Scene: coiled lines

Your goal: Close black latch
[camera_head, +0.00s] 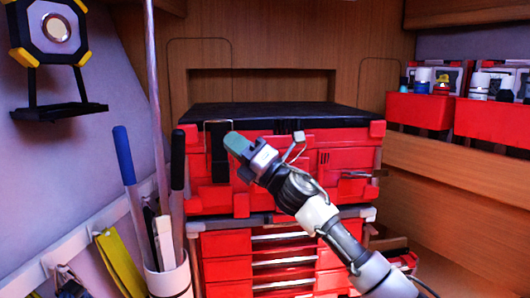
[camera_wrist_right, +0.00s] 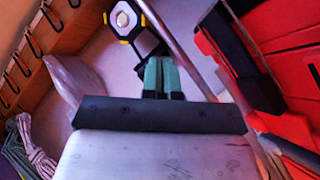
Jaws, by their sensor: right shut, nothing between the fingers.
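The black latch (camera_head: 219,152) is on the front left of the red toolbox (camera_head: 340,148), with a thin metal loop at its top near the black lid (camera_head: 280,112). Whether it is fastened is hard to tell. My right gripper (camera_head: 236,142) is shut and empty, its teal fingertips just right of the latch in the head view. I cannot tell whether they touch. In the right wrist view the shut green fingers (camera_wrist_right: 160,76) point past the box, and a black strip that looks like the latch (camera_wrist_right: 244,62) is to their right. My left gripper is not in view.
Red drawers (camera_head: 226,245) stand below the toolbox. A white holder (camera_head: 168,278) with a blue-handled tool (camera_head: 123,155) is at the left front. A work lamp (camera_head: 55,28) is on the left wall. Red bins (camera_head: 420,110) sit on the right shelf.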

